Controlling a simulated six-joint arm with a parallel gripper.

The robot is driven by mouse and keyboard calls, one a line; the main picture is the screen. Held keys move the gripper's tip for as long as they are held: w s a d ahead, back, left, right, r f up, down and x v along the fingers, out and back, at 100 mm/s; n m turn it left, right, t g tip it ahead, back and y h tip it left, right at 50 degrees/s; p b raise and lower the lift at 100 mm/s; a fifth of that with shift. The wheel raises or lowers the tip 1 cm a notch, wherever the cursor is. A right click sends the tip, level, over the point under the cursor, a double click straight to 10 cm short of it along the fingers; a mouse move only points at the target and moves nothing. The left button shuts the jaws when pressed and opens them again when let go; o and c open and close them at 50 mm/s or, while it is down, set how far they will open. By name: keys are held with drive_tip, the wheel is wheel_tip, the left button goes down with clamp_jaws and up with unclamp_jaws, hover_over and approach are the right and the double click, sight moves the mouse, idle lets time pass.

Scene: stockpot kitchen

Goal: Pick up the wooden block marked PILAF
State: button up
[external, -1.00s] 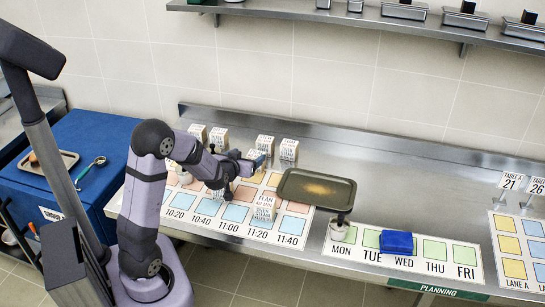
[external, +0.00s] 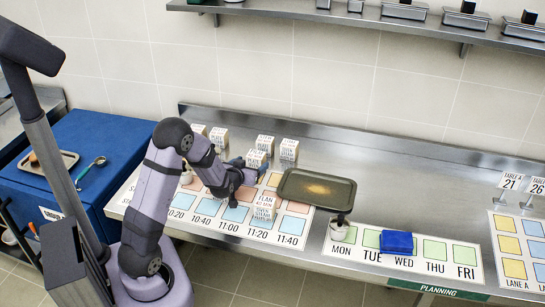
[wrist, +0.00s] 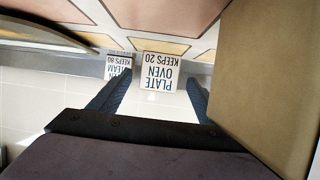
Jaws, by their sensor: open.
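Several pale wooden blocks with printed words stand on and behind the time board; the word PILAF cannot be read on any of them. My gripper (external: 249,168) is over the board, near a block (external: 257,159) at its back. In the wrist view my gripper (wrist: 158,74) is open, its two blue fingers apart and nothing held. A block reading PLATE OVEN KEEPS 20 (wrist: 157,72) shows between the fingertips, farther off. A block with STEAM and KEEPS 80 (wrist: 116,67) is partly behind the left finger. A large tan surface (wrist: 265,75) fills the right side, close up.
A block (external: 263,207) stands near the front of the time board (external: 290,240). Two blocks, one (external: 264,144) and another (external: 289,150), stand at the back. A dark tray (external: 316,189) is raised on a stand to the right. A blue item (external: 397,242) lies on the weekday board.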

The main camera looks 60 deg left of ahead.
sight(253, 161)
drive_tip(key=p+x, duration=0.1)
drive_tip(key=x, duration=0.2)
drive_tip(key=shift+w+a+r, duration=0.1)
drive_tip(key=shift+w+r, duration=0.05)
drive_tip(key=shift+w, duration=0.05)
drive_tip(key=shift+p+x, duration=0.35)
drive_tip(key=shift+x, duration=0.55)
drive_tip(key=shift+c, duration=0.6)
drive_tip(key=c, duration=1.1)
